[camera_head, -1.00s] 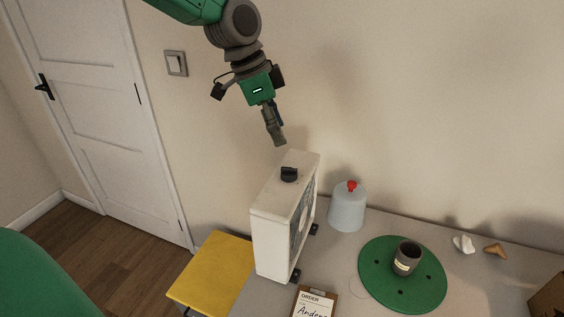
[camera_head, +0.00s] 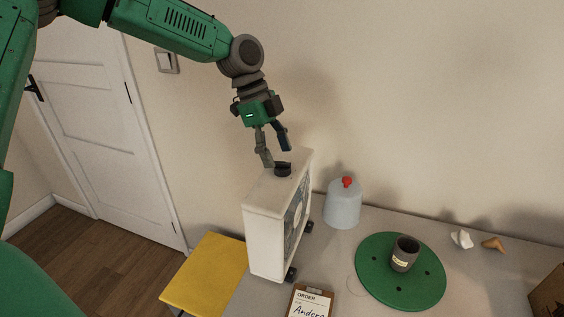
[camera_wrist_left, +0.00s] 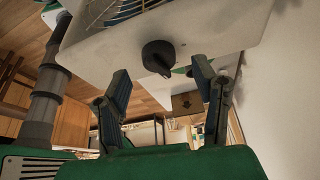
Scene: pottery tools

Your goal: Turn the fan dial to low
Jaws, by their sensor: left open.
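The white box fan (camera_head: 265,222) stands upright on the table's left end, its grille facing right. The black fan dial (camera_head: 283,170) sits on its top face. In the left wrist view the dial (camera_wrist_left: 158,57) is a round knob with a raised grip bar, on the pale fan top (camera_wrist_left: 215,32). My left gripper (camera_head: 277,158) is open just above the dial, fingers pointing down. In the left wrist view its two fingers (camera_wrist_left: 160,82) stand apart, with the dial beyond and between them; contact is not visible. Dial markings cannot be read. My right gripper is not in view.
A yellow stool (camera_head: 207,272) stands left of the table. Right of the fan are a grey jug with a red cap (camera_head: 343,205), a green round board (camera_head: 378,287) holding a dark cup (camera_head: 404,254), and an order clipboard (camera_head: 311,302). The wall is close behind.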

